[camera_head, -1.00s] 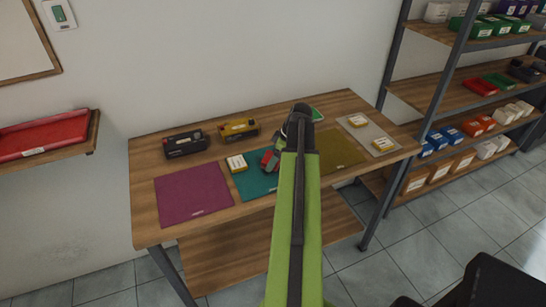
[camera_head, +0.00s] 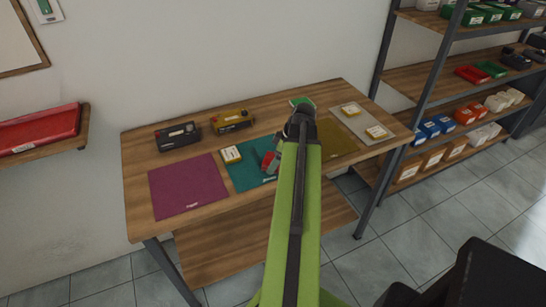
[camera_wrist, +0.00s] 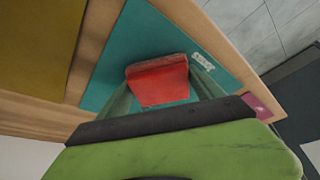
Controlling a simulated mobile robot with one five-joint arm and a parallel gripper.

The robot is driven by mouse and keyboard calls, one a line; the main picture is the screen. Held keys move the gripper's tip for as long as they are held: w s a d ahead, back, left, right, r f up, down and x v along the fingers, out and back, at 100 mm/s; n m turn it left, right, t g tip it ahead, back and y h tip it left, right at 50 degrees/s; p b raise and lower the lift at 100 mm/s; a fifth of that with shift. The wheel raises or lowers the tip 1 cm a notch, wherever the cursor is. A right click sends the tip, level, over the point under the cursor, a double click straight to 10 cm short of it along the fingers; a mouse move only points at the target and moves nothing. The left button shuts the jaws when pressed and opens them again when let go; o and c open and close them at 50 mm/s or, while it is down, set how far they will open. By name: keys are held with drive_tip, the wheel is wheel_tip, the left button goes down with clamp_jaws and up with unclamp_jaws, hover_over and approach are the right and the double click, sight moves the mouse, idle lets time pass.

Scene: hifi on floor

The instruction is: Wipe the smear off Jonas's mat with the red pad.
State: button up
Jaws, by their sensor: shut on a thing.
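My gripper (camera_head: 268,160) is shut on the red pad (camera_wrist: 158,80) and holds it over the teal mat (camera_head: 243,178). In the wrist view the pad sits between the two fingers, with the teal mat (camera_wrist: 130,50) around it. A white label (camera_wrist: 202,61) lies near that mat's edge, but I cannot read its name clearly. Whether the pad touches the mat is hard to tell. A purple mat (camera_head: 187,186) lies to the left, and an olive mat (camera_head: 335,138) to the right, partly behind my arm. I see no smear; the pad and arm hide part of the teal mat.
A black case (camera_head: 178,136) and a yellow case (camera_head: 232,120) stand behind. A grey mat (camera_head: 358,126) holds two small boxes. A green item (camera_head: 301,101) lies at the back.

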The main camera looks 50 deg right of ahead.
sight(267, 155)
drive_tip(key=shift+w+a+r, duration=0.1)
drive_tip(key=shift+w+a, duration=0.4)
drive_tip(key=shift+a, duration=0.35)
drive_tip(key=shift+w+d, duration=0.4)
drive_tip(key=shift+w, duration=0.3)
drive_tip(key=shift+w+d, duration=0.4)
drive_tip(key=shift+w, duration=0.25)
drive_tip(key=shift+w+d, duration=0.55)
drive_tip(key=shift+w, duration=0.5)
drive_tip(key=shift+w+d, duration=0.6)
drive_tip(key=shift+w, duration=0.4)
drive_tip(key=shift+w+d, duration=0.55)
drive_tip(key=shift+w, duration=0.5)
drive_tip(key=shift+w+d, duration=0.45)
drive_tip(key=shift+w, duration=0.35)
drive_tip(key=shift+w+d, duration=0.4)
drive_tip(key=shift+w, duration=0.4)
